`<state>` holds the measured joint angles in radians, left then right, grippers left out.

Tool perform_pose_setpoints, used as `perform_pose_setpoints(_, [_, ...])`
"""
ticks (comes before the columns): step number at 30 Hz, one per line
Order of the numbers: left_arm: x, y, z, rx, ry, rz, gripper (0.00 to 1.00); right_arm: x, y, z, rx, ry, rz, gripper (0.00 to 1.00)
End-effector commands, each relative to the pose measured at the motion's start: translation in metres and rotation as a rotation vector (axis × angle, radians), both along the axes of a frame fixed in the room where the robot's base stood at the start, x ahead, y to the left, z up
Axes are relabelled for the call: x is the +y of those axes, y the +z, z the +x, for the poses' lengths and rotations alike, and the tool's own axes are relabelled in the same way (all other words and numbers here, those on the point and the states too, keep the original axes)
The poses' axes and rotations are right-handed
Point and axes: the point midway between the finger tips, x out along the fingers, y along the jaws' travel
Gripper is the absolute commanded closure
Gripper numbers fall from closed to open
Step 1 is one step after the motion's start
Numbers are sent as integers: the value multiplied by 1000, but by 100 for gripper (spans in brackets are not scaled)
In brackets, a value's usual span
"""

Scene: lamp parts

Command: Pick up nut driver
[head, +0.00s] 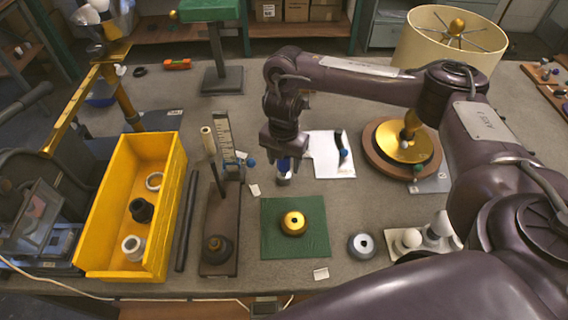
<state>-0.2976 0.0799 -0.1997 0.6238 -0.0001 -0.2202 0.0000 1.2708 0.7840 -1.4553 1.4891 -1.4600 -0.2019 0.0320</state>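My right gripper (285,160) points down over the middle of the table, its arm coming in from the right. Directly under it is a small upright piece with a blue top and a pale silver body (284,177); the gripper hides part of it. I cannot tell whether the fingers touch it or how far apart they are. A slim dark tool with a blue end (342,148) lies on a white sheet (322,165) just right of the gripper. I cannot tell for certain which piece is the nut driver. My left gripper does not show.
A yellow bin (108,210) with rings stands left. A green mat (273,246) carries a brass disc (293,223). A brass lamp base (378,149) and lampshade (452,40) stand behind my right arm.

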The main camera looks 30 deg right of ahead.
Motion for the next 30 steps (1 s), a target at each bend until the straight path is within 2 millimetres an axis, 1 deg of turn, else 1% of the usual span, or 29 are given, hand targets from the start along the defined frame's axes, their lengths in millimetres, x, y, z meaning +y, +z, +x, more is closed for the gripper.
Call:
perform_pose_setpoints(1, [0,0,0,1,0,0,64,0,0,0,0,0,0,54])
perform_pose_setpoints(2, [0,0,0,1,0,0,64,0,0,0,0,0,0,58])
perform_pose_setpoints(10, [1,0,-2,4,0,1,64,0,0,0,0,0,0,93])
perform_pose_setpoints(17, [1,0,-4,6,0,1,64,0,1,0,0,0,0,94])
perform_pose_setpoints(22, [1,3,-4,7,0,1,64,0,9,1,-3,1,0,94])
perform_pose_setpoints(26, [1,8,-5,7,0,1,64,0,25,2,-6,2,-1,94])
perform_pose_setpoints(29, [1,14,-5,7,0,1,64,0,45,2,-7,3,-1,94])
perform_pose_setpoints(30, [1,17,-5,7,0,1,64,0,54,2,-8,3,-1,94])
